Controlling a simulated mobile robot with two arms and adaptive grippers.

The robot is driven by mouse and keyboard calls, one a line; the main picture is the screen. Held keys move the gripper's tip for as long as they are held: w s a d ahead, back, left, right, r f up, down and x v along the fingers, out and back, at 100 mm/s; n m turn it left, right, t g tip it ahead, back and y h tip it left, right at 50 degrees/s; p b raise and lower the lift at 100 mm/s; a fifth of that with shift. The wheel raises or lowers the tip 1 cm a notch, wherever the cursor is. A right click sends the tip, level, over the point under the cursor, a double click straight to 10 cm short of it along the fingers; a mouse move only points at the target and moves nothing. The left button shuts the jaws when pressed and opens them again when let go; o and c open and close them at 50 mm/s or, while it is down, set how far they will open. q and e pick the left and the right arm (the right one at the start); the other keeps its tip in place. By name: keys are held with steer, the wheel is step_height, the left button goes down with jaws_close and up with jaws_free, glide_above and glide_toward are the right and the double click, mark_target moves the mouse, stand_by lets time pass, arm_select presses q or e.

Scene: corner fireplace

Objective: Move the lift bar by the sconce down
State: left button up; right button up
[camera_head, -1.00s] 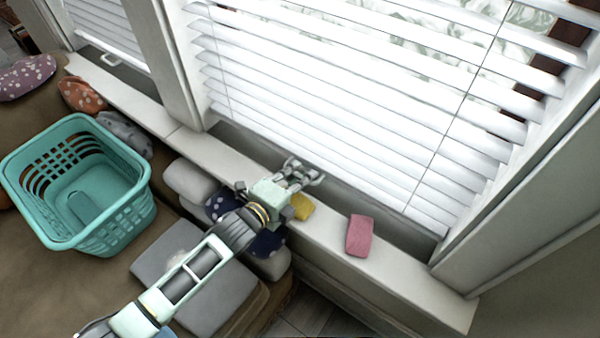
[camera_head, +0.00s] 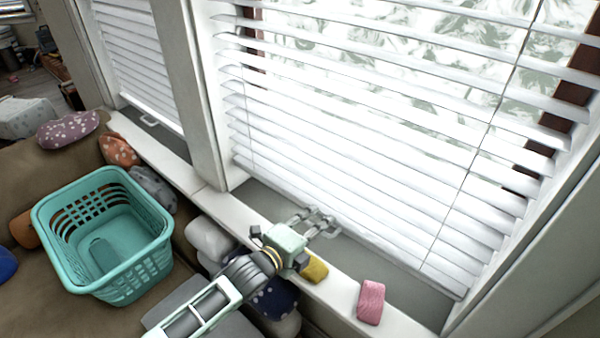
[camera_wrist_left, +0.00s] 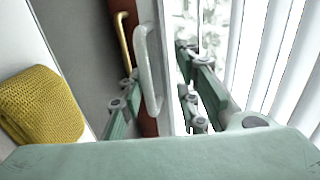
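A white looped handle, which looks like the lift bar (camera_wrist_left: 150,70), stands out from the window blind's lower edge in the left wrist view. My left gripper (camera_wrist_left: 160,92) is open, with one green finger on each side of this bar. Contact cannot be told. In the head view my left gripper (camera_head: 314,223) is at the bottom of the large white blind (camera_head: 370,130), above the sill; the bar is hard to make out there. A brass-coloured bar (camera_wrist_left: 123,45) shows beyond. No sconce is visible. My right gripper is out of view.
A yellow block (camera_head: 315,270) and a pink block (camera_head: 371,302) sit on the white sill (camera_head: 341,290). A teal basket (camera_head: 140,278) stands on the couch at left. A second blind (camera_head: 135,55) with a small handle (camera_head: 149,120) hangs farther left.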

arm_select(q)
step_height(320, 180, up, 23)
steer(key=p, duration=1.5)
steer(key=shift+w+d+r, duration=0.1)
steer(key=shift+w, duration=0.05)
steer(key=b, duration=0.2)
glide_toward(336, 143)
steer(key=s+f, duration=0.1)
steer(key=shift+s+a+r+b, duration=0.1)
steer(key=shift+s+a+b, duration=0.3)
steer(key=shift+a, duration=0.3)
